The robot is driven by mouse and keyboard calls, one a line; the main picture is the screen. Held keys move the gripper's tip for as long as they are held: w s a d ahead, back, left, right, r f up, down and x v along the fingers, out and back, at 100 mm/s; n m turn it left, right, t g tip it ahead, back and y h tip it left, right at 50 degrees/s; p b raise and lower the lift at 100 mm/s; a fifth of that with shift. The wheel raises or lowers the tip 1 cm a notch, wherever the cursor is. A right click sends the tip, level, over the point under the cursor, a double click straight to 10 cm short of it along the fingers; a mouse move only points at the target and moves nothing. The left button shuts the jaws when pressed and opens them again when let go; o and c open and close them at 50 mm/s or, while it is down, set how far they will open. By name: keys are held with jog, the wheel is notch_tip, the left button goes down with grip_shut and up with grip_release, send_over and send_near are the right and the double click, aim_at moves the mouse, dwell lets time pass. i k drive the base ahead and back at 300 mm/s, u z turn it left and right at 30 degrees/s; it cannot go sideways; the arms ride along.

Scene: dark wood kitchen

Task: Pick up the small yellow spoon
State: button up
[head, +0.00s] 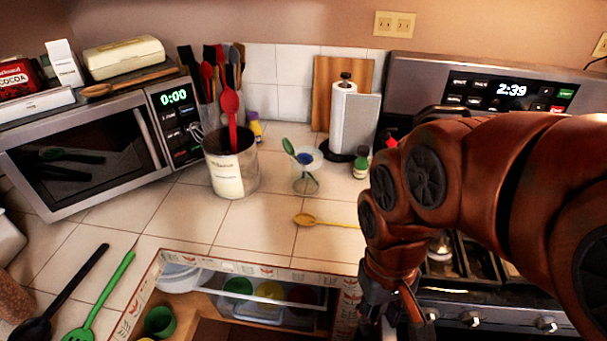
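A small yellow spoon (308,219) lies on the tiled counter (255,225), in the middle of the head view. Its bowl points left and its handle runs right, toward my arm, which may hide the handle's end. My gripper (390,322) hangs at the bottom of the view, to the right of and nearer than the spoon, apart from it. Its fingers are dark and partly cut off by the lower edge, so I cannot see whether they are open or shut.
A clear cup (307,178) with a green spoon stands behind the yellow spoon. A metal canister (230,175), a paper towel holder (344,115) and a green-capped jar (360,168) stand nearby. An open drawer (175,260) lies in front; the stove (480,275) is at right.

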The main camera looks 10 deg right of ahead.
aim_at(304, 219)
jog(key=u, duration=1.8)
jog(key=k, duration=0.75)
jog(key=z, duration=0.55)
jog(key=i, duration=0.35)
